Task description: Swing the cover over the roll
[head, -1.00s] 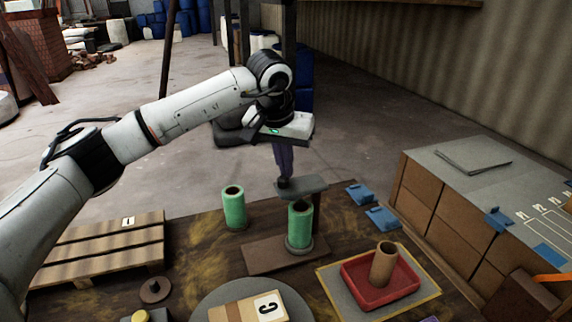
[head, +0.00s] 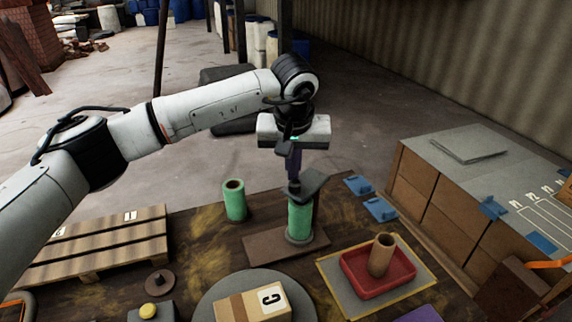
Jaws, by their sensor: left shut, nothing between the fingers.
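A green roll (head: 300,222) stands upright on a brown base board (head: 262,246). The dark grey flat cover (head: 314,183) is at the roll's top, angled toward the back right, and hides the roll's top opening from this view. My right gripper is not in view.
A second green roll (head: 235,200) stands to the left. Blue clips (head: 381,209) lie to the right. A red tray (head: 378,279) holding a cardboard tube (head: 381,256) is at front right. A pallet (head: 100,243) lies at left, and a box marked C (head: 252,304) sits in front.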

